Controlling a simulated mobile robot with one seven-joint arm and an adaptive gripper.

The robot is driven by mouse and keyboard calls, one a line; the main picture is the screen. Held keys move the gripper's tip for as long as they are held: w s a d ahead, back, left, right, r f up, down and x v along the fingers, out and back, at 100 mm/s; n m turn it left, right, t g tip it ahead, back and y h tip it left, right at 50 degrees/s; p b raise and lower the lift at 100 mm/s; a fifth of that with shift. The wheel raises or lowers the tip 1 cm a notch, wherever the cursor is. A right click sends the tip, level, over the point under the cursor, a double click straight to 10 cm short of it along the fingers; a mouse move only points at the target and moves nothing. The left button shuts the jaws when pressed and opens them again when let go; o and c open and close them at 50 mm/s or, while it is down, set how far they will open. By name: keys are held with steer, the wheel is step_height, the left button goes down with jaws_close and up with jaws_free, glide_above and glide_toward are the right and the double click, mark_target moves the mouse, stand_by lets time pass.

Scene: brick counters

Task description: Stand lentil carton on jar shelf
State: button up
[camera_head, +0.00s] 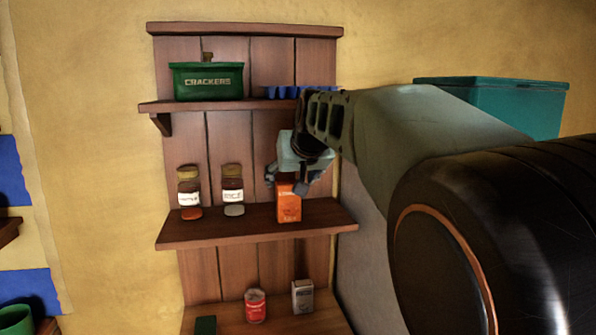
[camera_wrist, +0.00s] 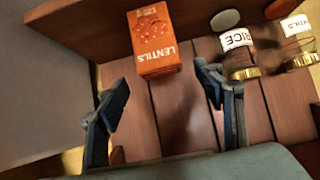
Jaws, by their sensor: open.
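The orange lentil carton (camera_head: 288,206) stands upright on the middle shelf, the jar shelf (camera_head: 250,228), to the right of two jars. It also shows in the wrist view (camera_wrist: 153,42), with its label upside down in the picture. My gripper (camera_head: 286,182) is at the carton's upper end in the head view. In the wrist view my gripper (camera_wrist: 160,88) has its two fingers spread wide and nothing held. The carton lies beyond the fingertips, between their lines, and looks clear of both. The gripper and arm hide part of the shelf's back in the head view.
A jar with an orange base (camera_head: 189,193) and a rice jar (camera_head: 233,190) stand left of the carton. A green crackers tin (camera_head: 206,81) and a blue item (camera_head: 283,92) are on the top shelf.

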steer(key=v, duration=0.6)
steer(key=s+d+f+m+g, duration=0.2)
steer(key=s+d+f, duration=0.5)
steer(key=s+d, duration=0.3)
steer(key=s+d+f+g+h, duration=0.1)
steer(key=s+d+f, duration=0.2)
steer(key=s+f, duration=0.5)
steer(key=s+d+f+m+g+h, duration=0.1)
steer(key=s+d+f, duration=0.3)
steer(key=s+f, duration=0.4)
steer(key=s+h, duration=0.1)
steer(key=s, duration=0.5)
steer(key=shift+s+d+f+g+b, duration=0.2)
steer(key=shift+f+g+b, duration=0.1)
steer(key=shift+f, duration=0.1)
step_height(320, 180, up, 8)
steer(key=p, duration=0.8)
steer(key=shift+r, duration=0.2)
